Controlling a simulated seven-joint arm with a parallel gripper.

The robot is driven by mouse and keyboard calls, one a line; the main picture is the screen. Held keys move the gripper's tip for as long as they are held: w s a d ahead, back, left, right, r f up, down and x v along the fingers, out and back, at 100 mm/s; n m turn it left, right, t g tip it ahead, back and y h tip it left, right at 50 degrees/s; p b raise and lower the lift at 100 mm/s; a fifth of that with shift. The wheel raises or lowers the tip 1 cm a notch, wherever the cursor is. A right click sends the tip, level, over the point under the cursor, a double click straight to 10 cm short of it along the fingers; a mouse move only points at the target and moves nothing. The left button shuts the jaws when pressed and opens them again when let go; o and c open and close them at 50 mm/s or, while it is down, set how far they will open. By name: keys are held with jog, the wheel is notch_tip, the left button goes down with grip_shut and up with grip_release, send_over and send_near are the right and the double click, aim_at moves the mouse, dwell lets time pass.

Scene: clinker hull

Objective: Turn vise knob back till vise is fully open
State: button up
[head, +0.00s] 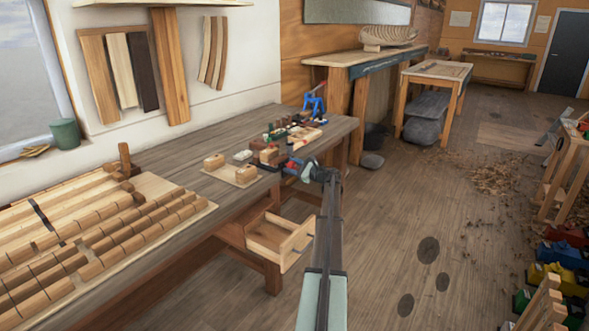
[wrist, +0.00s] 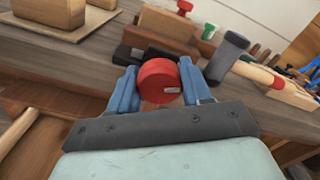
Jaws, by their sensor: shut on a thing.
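The red round vise knob (wrist: 160,82) sits between the two blue fingers of my gripper (wrist: 160,76) in the wrist view. My gripper is shut on it, one finger on each side. A small pale mark shows on the knob's face. The dark vise body (wrist: 128,54) shows behind the knob at the bench edge, partly hidden by the knob and fingers. How far its jaws stand apart cannot be made out. In the head view my gripper (head: 310,172) is at the front edge of the workbench, and the knob is mostly hidden there.
The workbench (head: 182,180) carries wooden blocks and strips. An open drawer (head: 280,240) juts out below the bench.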

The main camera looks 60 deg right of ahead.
jog(key=shift+n, duration=0.3)
jog(key=shift+n, duration=1.5)
jog(key=shift+n, duration=1.7)
jog(key=o, duration=0.9)
jog(key=shift+s, duration=0.1)
jog(key=s, duration=0.7)
